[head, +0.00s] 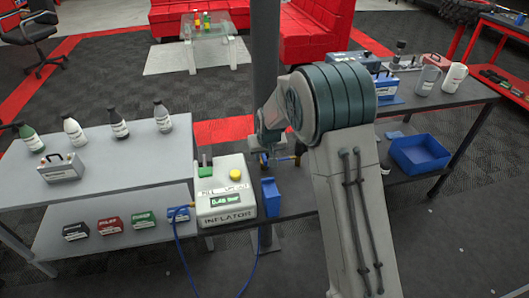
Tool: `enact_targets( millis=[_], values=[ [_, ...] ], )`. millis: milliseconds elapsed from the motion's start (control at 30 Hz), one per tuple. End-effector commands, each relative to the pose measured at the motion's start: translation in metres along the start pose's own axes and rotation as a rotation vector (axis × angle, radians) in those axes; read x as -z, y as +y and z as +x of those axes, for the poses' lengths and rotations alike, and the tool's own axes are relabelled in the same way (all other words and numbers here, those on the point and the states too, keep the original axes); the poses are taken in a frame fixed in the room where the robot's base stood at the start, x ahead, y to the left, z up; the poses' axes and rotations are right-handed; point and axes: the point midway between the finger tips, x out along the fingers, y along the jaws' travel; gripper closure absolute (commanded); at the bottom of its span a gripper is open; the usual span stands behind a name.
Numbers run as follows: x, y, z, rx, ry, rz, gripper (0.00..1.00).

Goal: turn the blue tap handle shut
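A small blue bar with brass-coloured parts, which looks like the tap handle (284,158), shows just left of my arm, above the dark bench by the inflator. It lies roughly level in the picture. My gripper (265,158) is partly in view at the end of my arm, close to the left end of this bar. My wrist and forearm cover much of the area to the right. I cannot tell whether the fingers touch the handle, or whether they are open or shut.
A white inflator (226,190) with a blue hose (184,262) stands left of the handle. A grey post (266,60) rises behind. A blue tray (420,153) sits on the right, and bottles stand on the left table (115,160).

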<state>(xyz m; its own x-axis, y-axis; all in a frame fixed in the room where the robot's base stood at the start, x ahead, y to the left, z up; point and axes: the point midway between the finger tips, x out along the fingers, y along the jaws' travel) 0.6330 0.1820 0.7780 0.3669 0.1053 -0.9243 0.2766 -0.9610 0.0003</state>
Motion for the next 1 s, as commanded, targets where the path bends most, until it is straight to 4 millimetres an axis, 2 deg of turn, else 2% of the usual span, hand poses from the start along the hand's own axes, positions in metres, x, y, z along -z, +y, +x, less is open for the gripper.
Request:
enact_targets(
  millis=[367, 400, 500, 767, 1000],
  values=[
    [0.0003, -0.0001, 0.0055, 0.000, 0.001, 0.000, 0.65],
    [0.0002, -0.0001, 0.0055, 0.000, 0.001, 0.000, 0.77],
    [0.0002, -0.0001, 0.0054, 0.000, 0.001, 0.000, 1.00],
    [0.0001, -0.0004, 0.0053, -0.003, 0.000, 0.007, 1.00],
    [0.0002, -0.0015, 0.0052, -0.035, 0.000, 0.079, 1.00]
  ],
)
